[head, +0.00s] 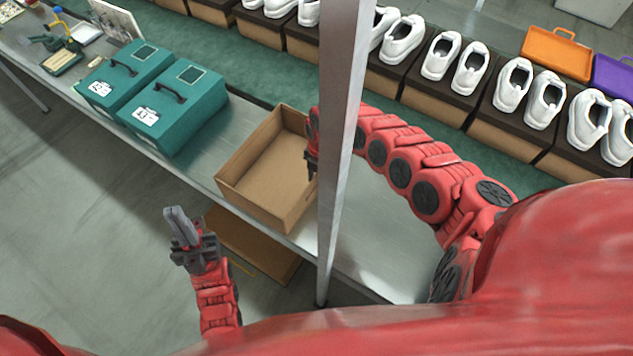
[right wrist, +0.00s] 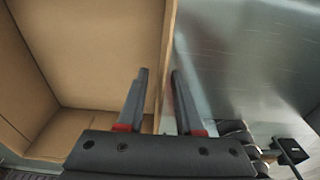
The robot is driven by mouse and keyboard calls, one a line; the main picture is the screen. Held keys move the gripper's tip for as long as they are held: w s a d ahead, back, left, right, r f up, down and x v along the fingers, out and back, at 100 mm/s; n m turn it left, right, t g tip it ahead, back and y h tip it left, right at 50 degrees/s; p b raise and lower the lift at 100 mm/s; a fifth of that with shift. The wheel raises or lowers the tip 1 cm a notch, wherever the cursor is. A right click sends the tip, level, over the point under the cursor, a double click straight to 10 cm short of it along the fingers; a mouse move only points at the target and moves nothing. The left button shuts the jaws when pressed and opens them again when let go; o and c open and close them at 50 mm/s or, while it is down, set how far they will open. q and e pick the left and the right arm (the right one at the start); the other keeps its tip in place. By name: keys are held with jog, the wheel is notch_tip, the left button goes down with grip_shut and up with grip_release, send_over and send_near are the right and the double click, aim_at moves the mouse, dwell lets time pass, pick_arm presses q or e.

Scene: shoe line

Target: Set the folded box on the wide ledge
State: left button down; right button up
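An open, empty brown cardboard box (head: 262,170), folded into shape, sits on the grey metal table (head: 375,235), close to its near edge. My right gripper (head: 311,170) is at the box's right wall, partly hidden by an upright metal post. In the right wrist view, its two fingers (right wrist: 160,98) stand apart with the top edge of the box wall (right wrist: 168,60) between them, and a gap shows beside the wall. My left gripper (head: 178,222) is empty, left of the box and off the table's near edge, its fingers close together. I cannot tell which surface is the wide ledge.
The metal post (head: 342,130) rises in front of the table. Two teal cases (head: 175,108) stand left of the box. White shoes on dark-topped boxes (head: 395,75) line the back. A flat brown piece (head: 252,245) lies lower, under the table edge.

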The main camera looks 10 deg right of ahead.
jog(key=r, duration=0.2)
jog(key=r+b, duration=0.1)
jog(key=d+r, duration=0.1)
jog(key=r, duration=0.1)
jog(key=shift+w+r, duration=0.3)
jog(key=shift+a+r+p, duration=0.1)
jog(key=shift+r+p, duration=0.5)
jog(key=shift+r, duration=1.15)
